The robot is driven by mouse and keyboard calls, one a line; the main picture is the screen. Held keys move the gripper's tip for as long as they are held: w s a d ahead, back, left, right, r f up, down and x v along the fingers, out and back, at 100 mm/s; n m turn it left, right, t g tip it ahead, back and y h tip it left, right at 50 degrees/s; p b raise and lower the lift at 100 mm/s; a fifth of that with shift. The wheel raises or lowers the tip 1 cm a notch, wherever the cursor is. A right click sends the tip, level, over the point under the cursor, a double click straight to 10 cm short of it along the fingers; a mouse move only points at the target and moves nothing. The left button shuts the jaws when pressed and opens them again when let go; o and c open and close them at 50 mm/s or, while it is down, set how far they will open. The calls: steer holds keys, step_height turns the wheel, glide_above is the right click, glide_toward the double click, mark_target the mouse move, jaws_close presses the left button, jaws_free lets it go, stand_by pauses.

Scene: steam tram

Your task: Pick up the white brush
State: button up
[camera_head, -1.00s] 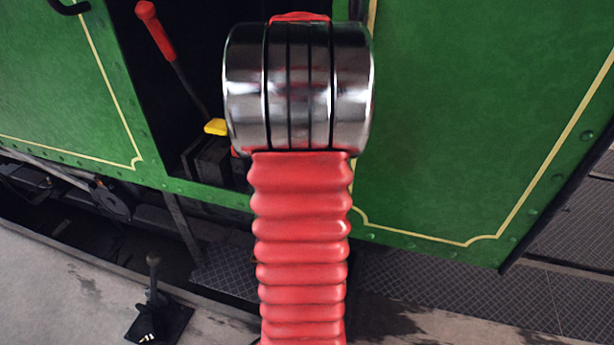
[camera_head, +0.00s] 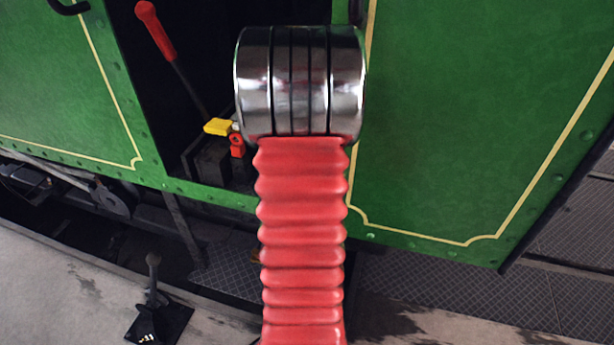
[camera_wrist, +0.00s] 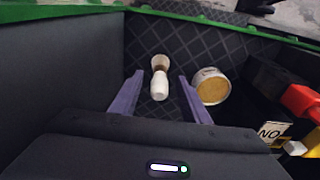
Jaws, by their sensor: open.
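The white brush (camera_wrist: 159,84) lies on the dark diamond-patterned floor in the wrist view, with a tan band near its far end. My gripper (camera_wrist: 160,92) is open, its two purple-grey fingers on either side of the brush in the picture. I cannot tell how far above the brush the fingers are. The brush is not visible in the head view, where my own arm covers the middle.
A round white tin with a tan top (camera_wrist: 211,87) stands close right of the brush. Red and yellow items and a "NO" sign (camera_wrist: 271,134) are further right. Dark walls enclose the floor. In the head view, green panels (camera_head: 470,120) flank the opening with a red-handled lever (camera_head: 156,32).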

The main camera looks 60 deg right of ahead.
steer(key=shift+f, duration=0.4)
steer(key=shift+c, duration=0.3)
steer(key=shift+d, duration=0.1)
jaws_close()
